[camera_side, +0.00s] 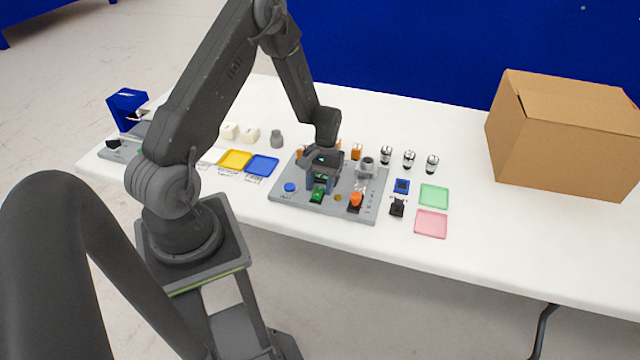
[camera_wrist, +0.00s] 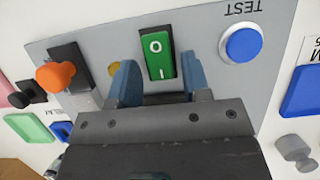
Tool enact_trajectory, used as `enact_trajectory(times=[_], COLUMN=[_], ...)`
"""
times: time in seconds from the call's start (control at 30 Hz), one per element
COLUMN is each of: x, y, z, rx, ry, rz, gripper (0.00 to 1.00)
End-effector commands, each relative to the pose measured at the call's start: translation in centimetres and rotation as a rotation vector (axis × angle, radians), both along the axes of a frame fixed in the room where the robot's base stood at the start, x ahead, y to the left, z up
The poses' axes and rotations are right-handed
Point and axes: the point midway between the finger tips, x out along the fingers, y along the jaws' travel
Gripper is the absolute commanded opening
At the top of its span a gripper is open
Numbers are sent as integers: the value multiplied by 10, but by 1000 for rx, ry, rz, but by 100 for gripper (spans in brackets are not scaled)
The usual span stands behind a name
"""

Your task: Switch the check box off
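The check box is a grey panel (camera_side: 290,199) on the white table, with a green rocker switch (camera_side: 317,195) near its front edge. In the wrist view the green switch (camera_wrist: 158,58) shows an O at its far end and an I at its near end. I cannot tell which end is pressed in. My gripper (camera_side: 319,184) is above the panel, pointing down. In the wrist view its two blue fingers (camera_wrist: 158,72) are apart, one on each side of the switch, with nothing held. Whether they touch the switch is unclear.
A blue TEST button (camera_wrist: 243,42) and an orange-knobbed lever (camera_wrist: 56,75) flank the switch on the panel. Yellow (camera_side: 235,159) and blue (camera_side: 262,166) trays lie left; green (camera_side: 434,195) and pink (camera_side: 431,223) trays lie right. A cardboard box (camera_side: 565,135) stands at the far right.

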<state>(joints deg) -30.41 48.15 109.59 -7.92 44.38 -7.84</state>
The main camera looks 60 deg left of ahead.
Motion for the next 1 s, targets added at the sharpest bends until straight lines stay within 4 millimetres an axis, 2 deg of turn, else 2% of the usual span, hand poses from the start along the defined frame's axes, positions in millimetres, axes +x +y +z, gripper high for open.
enact_trajectory(times=[0.03,0.43,0.63,1.0], x=[0,0,-1,-5], y=[0,0,-1,-5], z=[0,0,2,4], rx=[0,0,40,216], ry=[0,0,-38,-214], rz=[0,0,0,0], gripper=[39,2,2,2])
